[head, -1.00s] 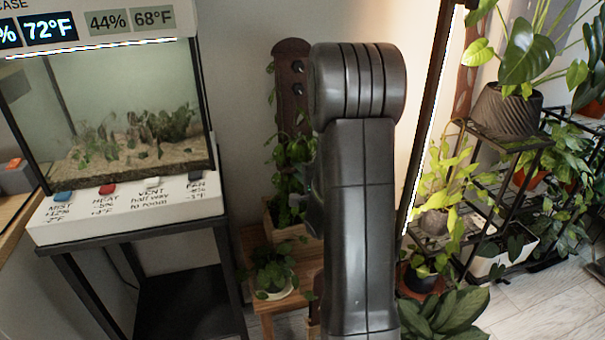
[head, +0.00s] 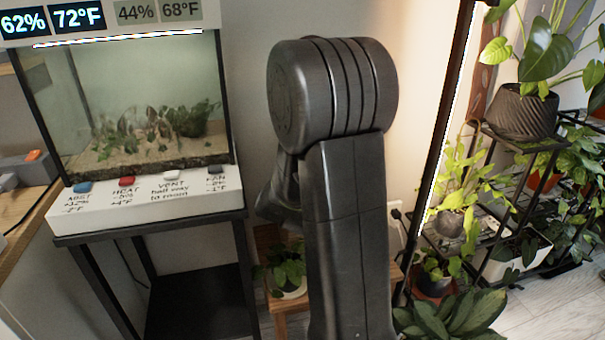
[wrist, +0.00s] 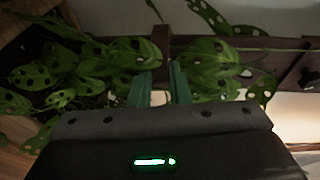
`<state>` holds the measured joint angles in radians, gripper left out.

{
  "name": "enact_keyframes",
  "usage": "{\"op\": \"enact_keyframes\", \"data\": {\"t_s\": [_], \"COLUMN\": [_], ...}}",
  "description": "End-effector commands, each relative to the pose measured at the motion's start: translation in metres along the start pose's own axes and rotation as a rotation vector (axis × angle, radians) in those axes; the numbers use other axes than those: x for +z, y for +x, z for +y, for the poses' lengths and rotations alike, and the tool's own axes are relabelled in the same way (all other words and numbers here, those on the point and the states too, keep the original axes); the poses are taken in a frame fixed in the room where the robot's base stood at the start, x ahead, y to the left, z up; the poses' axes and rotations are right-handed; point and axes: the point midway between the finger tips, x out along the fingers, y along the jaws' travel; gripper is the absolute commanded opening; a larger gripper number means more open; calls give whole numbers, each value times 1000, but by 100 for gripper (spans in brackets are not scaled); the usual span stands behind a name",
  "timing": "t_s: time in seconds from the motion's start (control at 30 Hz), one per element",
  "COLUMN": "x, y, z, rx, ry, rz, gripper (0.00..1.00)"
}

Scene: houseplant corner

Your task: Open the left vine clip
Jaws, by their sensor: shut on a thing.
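In the wrist view my gripper (wrist: 161,82) has its two green fingers a small gap apart, at a brown upright piece (wrist: 161,40) that looks like a vine clip. It is shut on this piece, though the grip itself is dark and hard to make out. The piece crosses a long brown plank (wrist: 240,44). I cannot tell from the frames whether it is the left clip. Holed vine leaves (wrist: 75,68) crowd both sides of the fingers. In the head view my arm hides the gripper, the clip and most of the plank.
A terrarium (head: 140,120) on a dark stand (head: 200,295) is at the left. A small potted plant (head: 288,268) sits on a wooden stool behind my arm. A plant rack (head: 520,150) and a broad-leaved plant (head: 455,312) are at the right.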

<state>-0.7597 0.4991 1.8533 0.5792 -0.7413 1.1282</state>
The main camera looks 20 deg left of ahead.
Motion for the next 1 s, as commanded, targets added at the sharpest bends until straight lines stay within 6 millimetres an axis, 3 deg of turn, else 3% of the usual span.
{"op": "enact_keyframes", "data": {"t_s": [0.63,0.67,0.77,1.0], "x": [-2,-2,-2,-1], "y": [0,0,0,0], "z": [0,0,0,0], "rx": [1,1,1,0], "ry": [6,6,6,5], "rz": [42,42,41,39], "gripper": [0,18,38,39]}}
